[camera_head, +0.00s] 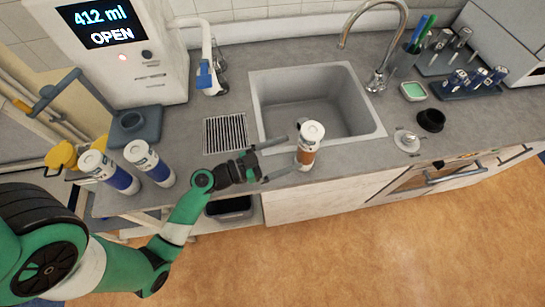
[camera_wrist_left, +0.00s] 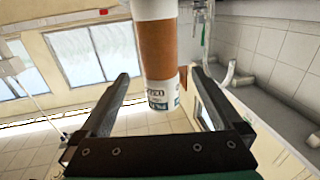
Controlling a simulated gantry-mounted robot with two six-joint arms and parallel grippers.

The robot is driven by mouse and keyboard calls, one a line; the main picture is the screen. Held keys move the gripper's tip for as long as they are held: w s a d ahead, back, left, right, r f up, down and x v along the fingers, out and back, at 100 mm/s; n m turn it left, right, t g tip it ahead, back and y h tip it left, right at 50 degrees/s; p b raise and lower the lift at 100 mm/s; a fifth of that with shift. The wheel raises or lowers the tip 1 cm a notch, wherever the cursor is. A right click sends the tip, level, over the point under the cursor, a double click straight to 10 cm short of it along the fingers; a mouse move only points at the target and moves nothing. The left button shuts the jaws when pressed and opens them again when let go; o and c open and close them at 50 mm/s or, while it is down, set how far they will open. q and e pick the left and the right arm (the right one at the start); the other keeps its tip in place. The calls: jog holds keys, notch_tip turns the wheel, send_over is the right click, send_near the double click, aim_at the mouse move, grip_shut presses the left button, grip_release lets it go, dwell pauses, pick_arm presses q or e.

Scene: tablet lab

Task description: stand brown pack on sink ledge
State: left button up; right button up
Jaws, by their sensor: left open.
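The brown pack (camera_head: 307,155), a white bottle with a brown band, appears upright on the narrow counter strip in front of the sink basin (camera_head: 357,105). My left gripper (camera_head: 287,153) is open, coming in from the left at the pack's height. Its two fingers point toward the pack, one on the basin side and one on the front side. In the left wrist view the pack (camera_wrist_left: 158,50) shows between the spread fingers (camera_wrist_left: 163,76), with a visible gap to each. The contact under its base is hard to judge. My right gripper is not in view.
A dispenser (camera_head: 150,75) reads 412 ml OPEN. A drain grate (camera_head: 225,133) lies left of the basin. A faucet (camera_head: 375,82), black bowl (camera_head: 431,121) and white knobbed object (camera_head: 407,141) are to the right.

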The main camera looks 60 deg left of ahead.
aim_at(304, 134)
pick_arm(q)
jog(key=s, duration=0.4)
jog(key=shift+s+a, duration=0.3)
jog(key=shift+s, duration=0.1)
